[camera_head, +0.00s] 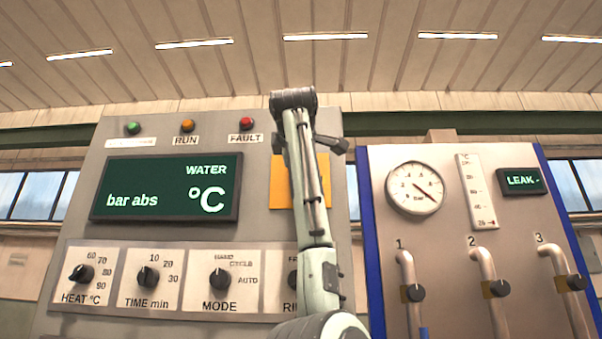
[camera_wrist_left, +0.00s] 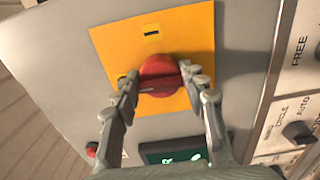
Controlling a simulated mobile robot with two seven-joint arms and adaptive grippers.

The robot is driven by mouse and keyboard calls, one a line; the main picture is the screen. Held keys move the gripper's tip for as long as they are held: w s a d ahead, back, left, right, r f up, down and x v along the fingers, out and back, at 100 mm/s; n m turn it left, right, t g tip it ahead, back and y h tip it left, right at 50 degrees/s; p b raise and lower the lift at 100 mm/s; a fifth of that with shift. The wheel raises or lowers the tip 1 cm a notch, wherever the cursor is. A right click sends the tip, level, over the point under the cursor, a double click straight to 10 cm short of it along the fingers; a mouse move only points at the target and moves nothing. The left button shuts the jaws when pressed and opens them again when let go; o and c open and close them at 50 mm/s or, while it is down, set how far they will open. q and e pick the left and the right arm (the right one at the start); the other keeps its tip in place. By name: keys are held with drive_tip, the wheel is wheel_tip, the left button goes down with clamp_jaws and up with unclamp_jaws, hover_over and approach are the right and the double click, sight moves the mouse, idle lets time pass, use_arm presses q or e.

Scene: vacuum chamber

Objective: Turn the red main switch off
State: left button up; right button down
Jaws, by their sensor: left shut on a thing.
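The red main switch (camera_wrist_left: 157,66) is a round red knob with a raised grip bar, on a yellow plate (camera_wrist_left: 185,35) on the grey panel. My left gripper (camera_wrist_left: 162,80) is shut on the switch, one finger on each side of it. The grip bar lies nearly level across the left wrist view. In the head view the yellow plate (camera_head: 281,185) shows partly behind my left arm, and the switch is hidden there. A small dark mark shows on the plate beyond the knob. My right gripper is not in view.
The grey panel carries a dark display (camera_head: 165,188), lamps including a red FAULT lamp (camera_head: 246,123), and a row of knobs such as MODE (camera_head: 221,278). To the right, a blue-edged panel holds a gauge (camera_head: 414,188), a LEAK display (camera_head: 522,181) and pipes with black valve knobs (camera_head: 497,288).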

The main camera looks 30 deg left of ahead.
use_arm(q)
drive_tip(key=o, duration=1.2)
drive_tip(key=shift+c, duration=0.2)
drive_tip(key=v, duration=1.2)
drive_tip(key=shift+s+a, duration=0.1)
drive_tip(key=shift+s, duration=0.05)
